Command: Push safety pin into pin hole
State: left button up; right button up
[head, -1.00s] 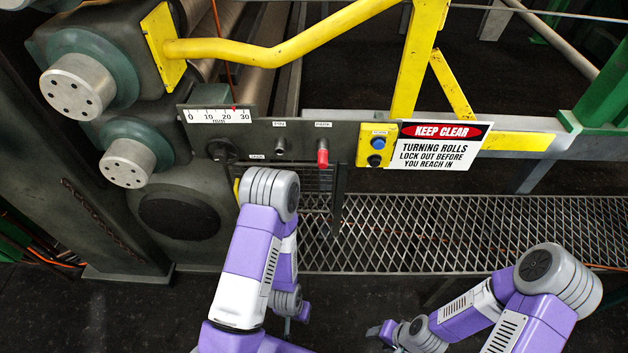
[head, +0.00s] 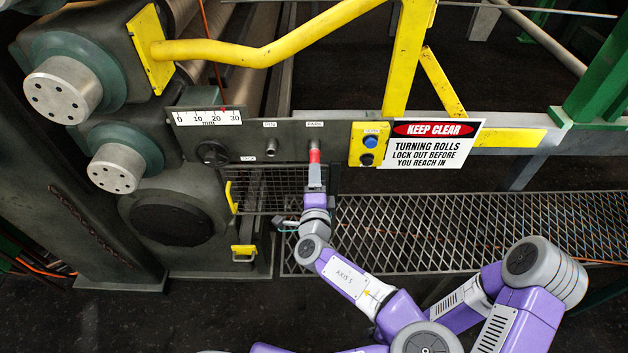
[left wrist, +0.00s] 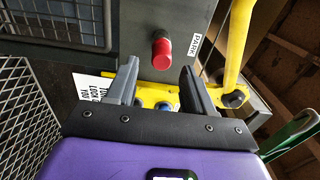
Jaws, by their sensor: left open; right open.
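The red-capped safety pin (head: 314,155) sticks out of the dark panel at the PARK label; it also shows in the left wrist view (left wrist: 161,50). The pin hole (head: 271,147), a small round fitting under a separate label, lies left of it on the same panel and looks empty. My left gripper (head: 315,172) is open just in front of the red cap. In the left wrist view my fingers (left wrist: 158,75) are spread, with the cap just beyond the gap between the tips.
A dark handwheel (head: 212,153) sits left on the panel, below a millimetre scale (head: 208,117). Right of the pin are a yellow button box (head: 369,144) and a KEEP CLEAR sign (head: 433,144). A yellow rail (head: 270,52) crosses above, and a mesh guard (head: 265,190) lies below.

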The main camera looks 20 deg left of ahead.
aim_at(315, 160)
pick_arm(q)
jog(key=shift+x, duration=3.45)
grip_shut()
grip_release()
jog(key=v, duration=0.7)
